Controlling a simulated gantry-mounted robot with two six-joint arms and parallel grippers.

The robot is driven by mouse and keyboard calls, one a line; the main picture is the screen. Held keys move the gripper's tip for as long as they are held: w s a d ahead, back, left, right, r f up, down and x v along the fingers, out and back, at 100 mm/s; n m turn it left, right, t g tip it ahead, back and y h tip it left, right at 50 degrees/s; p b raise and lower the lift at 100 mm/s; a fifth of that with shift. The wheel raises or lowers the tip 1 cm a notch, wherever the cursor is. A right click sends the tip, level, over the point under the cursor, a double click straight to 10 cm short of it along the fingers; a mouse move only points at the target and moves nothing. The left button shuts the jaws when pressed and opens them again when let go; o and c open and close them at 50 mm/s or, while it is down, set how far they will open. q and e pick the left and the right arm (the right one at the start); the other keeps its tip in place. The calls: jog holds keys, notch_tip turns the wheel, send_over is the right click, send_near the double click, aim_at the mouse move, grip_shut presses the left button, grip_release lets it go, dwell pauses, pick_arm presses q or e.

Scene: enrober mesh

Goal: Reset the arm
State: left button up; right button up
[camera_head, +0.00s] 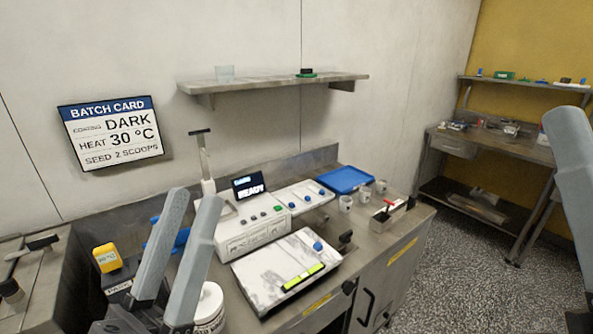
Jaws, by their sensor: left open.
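My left gripper (195,200) rises from the bottom left. Its two grey fingers stand apart with nothing between them, in front of the counter's left part. A grey finger of my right gripper (572,165) shows at the right edge, cut off by the frame. Its other finger is out of view, so I cannot tell how it stands.
A steel counter (385,240) carries a white machine with a lit screen (248,187), a marble-look slab (275,285), a blue tray (344,179) and several small cups. A wall shelf (275,84) hangs above. A white tub (211,308) stands close by the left fingers.

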pick_arm(q)
jog(key=s+a+r+t+y+p, duration=0.1)
jog(key=s+a+r+y+p, duration=0.25)
jog(key=r, duration=0.45)
jog(key=s+a+r+t+y+p, duration=0.1)
jog(key=s+a+r+y+p, duration=0.1)
jog(key=a+r+y, duration=0.45)
notch_tip(320, 180, up, 35)
jog(key=d+h+p, duration=0.2)
jog(key=h+p, duration=0.1)
jog(key=p, duration=3.1)
jog(key=shift+w+r, duration=0.15)
jog(key=shift+w, duration=0.25)
pick_arm(e)
notch_tip(320, 180, up, 41)
